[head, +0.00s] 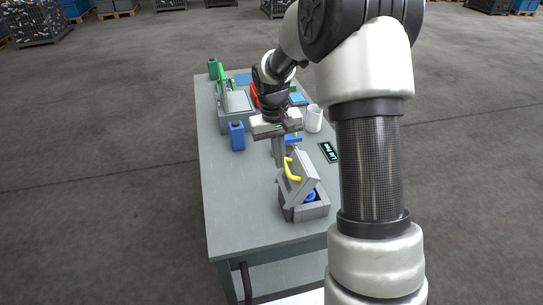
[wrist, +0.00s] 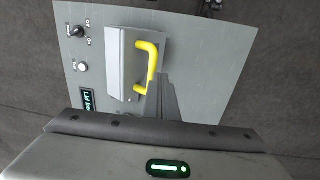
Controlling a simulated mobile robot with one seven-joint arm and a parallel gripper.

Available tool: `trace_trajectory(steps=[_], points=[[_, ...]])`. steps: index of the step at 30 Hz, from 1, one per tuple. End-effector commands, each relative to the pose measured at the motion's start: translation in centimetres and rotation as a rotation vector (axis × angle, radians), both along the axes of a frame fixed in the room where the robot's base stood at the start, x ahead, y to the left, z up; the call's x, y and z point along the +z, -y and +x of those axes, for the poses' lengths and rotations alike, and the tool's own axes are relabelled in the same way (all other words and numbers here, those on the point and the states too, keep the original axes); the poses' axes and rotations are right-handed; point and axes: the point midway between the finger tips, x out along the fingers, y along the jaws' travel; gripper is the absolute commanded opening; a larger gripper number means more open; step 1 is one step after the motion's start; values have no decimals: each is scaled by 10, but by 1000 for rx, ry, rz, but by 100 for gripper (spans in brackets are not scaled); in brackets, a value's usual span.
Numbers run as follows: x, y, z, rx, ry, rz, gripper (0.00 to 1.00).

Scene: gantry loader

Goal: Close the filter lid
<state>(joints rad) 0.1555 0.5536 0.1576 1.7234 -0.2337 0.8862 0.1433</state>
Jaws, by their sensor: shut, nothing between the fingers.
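The filter housing (head: 310,212) is a grey box near the table's front end. Its grey lid (head: 299,188) stands open and tilted, with a yellow handle (head: 291,170); something blue shows inside the box. In the wrist view the lid (wrist: 120,65) and the yellow handle (wrist: 152,66) show from above. My gripper (head: 279,162) is shut and empty, pointing down just behind and left of the handle. In the wrist view its fingers (wrist: 160,85) overlap the lower end of the handle; I cannot tell whether they touch it.
A small display (head: 328,152) beginning with "Lid" lies right of the gripper. A white cup (head: 313,118), a blue container (head: 237,136) and a grey machine (head: 236,103) stand further back. The table's left front is clear.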

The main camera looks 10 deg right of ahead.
Motion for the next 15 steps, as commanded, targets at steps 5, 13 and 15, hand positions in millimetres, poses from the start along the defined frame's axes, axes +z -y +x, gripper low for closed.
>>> trace_trajectory(steps=[5,13,15], points=[[5,32,-1,-15,-3,171,0],[-6,71,-1,-12,-1,430,0],[-10,80,-1,-11,-1,498,0]])
